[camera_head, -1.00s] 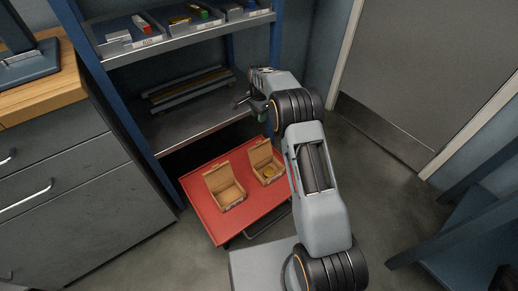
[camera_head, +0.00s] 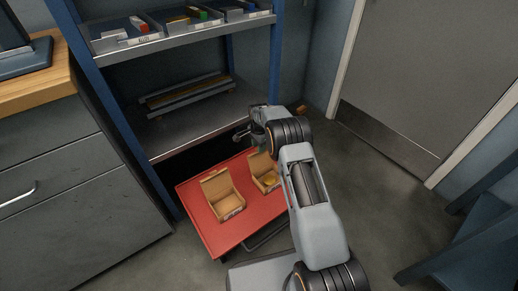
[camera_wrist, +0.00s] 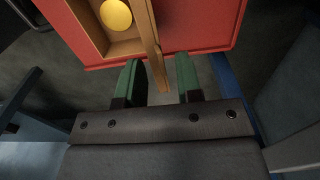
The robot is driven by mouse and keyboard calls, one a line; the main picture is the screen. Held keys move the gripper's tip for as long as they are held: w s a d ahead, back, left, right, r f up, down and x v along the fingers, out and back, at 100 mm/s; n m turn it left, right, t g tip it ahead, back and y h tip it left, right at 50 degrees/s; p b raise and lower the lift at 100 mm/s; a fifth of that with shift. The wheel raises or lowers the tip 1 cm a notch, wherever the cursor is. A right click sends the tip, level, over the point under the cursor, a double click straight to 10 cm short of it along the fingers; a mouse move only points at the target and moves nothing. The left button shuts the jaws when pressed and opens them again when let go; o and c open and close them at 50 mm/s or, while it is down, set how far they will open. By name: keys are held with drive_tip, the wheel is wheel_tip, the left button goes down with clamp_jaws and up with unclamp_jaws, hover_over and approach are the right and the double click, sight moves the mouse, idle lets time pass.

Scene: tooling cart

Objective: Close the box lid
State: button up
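Two open cardboard boxes stand on a red cart top. The left box (camera_head: 222,204) looks empty, with its lid (camera_head: 215,184) raised. The right box (camera_head: 264,182) has its lid (camera_head: 262,162) raised and is partly hidden by my arm. In the wrist view, a box (camera_wrist: 95,25) holds a round yellow thing (camera_wrist: 116,15), and its lid (camera_wrist: 152,45) shows nearly edge-on. My gripper (camera_wrist: 158,72) is open, its green fingers apart. The lid's end shows in the gap between them; I cannot tell its depth relative to the fingertips. In the head view the fingers are not clear.
The red cart top (camera_head: 208,220) has bare room around the boxes. A metal shelf rack (camera_head: 185,133) with bins and dark bars stands behind it, close to my gripper. Grey drawers (camera_head: 80,195) stand left; a grey door (camera_head: 430,80) is at the right.

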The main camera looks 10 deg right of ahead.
drive_tip(key=shift+f, duration=0.35)
clamp_jaws()
idle(0.3)
